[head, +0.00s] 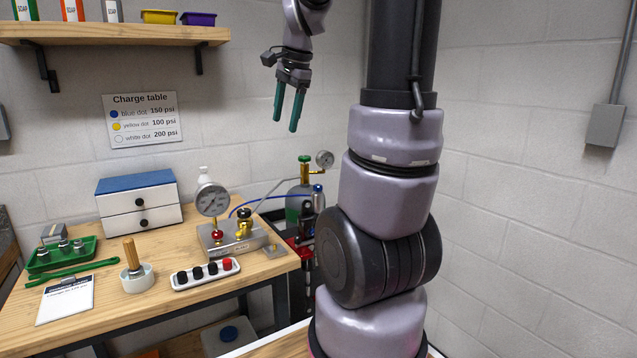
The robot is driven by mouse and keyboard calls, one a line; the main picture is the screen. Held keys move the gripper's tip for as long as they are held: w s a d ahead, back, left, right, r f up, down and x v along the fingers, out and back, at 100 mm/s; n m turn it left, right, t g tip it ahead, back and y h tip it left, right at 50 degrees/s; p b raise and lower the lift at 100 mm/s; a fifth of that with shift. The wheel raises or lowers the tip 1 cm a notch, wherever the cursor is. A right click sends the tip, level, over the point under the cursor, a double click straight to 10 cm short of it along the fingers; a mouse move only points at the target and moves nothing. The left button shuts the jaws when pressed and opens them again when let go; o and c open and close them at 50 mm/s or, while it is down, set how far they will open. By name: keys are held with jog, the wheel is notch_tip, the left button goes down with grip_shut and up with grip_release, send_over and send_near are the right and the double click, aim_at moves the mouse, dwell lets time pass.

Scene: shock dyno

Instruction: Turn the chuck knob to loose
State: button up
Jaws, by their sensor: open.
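My gripper (286,124) hangs in the air in front of the back wall, its two teal fingers apart and pointing down with nothing between them. It is well above the bench. A metal charging block (228,243) sits at the bench's right end with a round gauge (212,199), a red knob (217,235) and a brass fitting with a black knob (244,213).
A green gas bottle with a gauge (325,159) stands beyond the bench's right corner. The wooden bench (190,228) holds a drawer box (140,204), a green tray (62,256), a white cup (137,278) and a strip of caps (206,274). A shelf (120,33) overhangs its left side.

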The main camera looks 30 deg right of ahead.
jog(key=w+d+f+m+g, duration=0.2)
jog(key=w+d+f+m, duration=0.45)
jog(key=d, duration=0.25)
jog(key=m+g, duration=0.2)
jog(key=m, duration=0.2)
send_near(319, 185)
jog(key=shift+h, duration=0.4)
jog(key=f, duration=0.5)
jog(key=a+f, duration=0.1)
jog(key=f, duration=0.2)
jog(key=shift+s+f, duration=0.1)
jog(key=shift+f, duration=0.2)
grip_shut()
